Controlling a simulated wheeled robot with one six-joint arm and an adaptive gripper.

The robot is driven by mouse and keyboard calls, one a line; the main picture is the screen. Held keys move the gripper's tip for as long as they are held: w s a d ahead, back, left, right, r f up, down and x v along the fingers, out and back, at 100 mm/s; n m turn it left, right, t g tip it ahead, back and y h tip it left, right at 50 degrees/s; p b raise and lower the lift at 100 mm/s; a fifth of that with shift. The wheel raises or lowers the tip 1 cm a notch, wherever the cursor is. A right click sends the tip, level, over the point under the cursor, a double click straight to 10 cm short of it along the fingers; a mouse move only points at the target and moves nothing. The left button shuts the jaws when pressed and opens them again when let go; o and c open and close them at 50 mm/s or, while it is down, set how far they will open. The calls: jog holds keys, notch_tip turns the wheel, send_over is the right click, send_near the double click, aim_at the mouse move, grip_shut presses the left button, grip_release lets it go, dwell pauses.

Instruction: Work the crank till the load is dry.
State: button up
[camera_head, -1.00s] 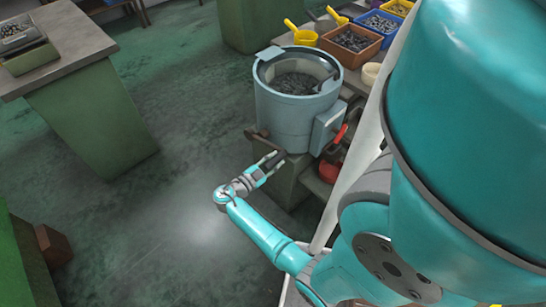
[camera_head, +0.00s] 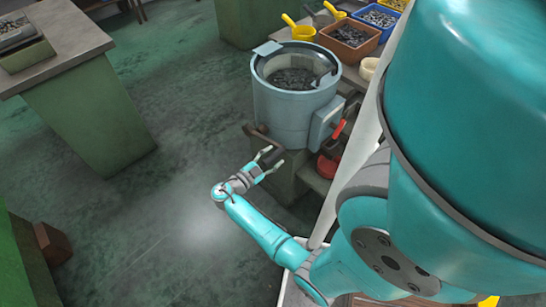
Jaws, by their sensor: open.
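A grey-blue drum (camera_head: 281,112) stands on a pedestal, its open top showing a load of small dark metal parts (camera_head: 293,78). A brown crank arm (camera_head: 257,134) sits low on its near side, with a dark grip (camera_head: 273,157) at its end. My gripper (camera_head: 270,160) is open at this grip. Its fingers appear to lie on either side of it; whether they touch it I cannot tell. A grey box (camera_head: 322,124) with a red lever (camera_head: 339,130) is on the drum's right side. I cannot see whether the load is wet.
A bench behind the drum holds yellow scoops (camera_head: 302,34), an orange bin (camera_head: 349,44) and a blue bin (camera_head: 378,20) of parts. A red object (camera_head: 327,166) sits below the red lever. A green cabinet (camera_head: 90,115) stands left; the floor between is clear.

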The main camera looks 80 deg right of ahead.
jog(key=v, duration=1.1)
jog(key=shift+a, duration=0.3)
jog(key=shift+f, duration=0.1)
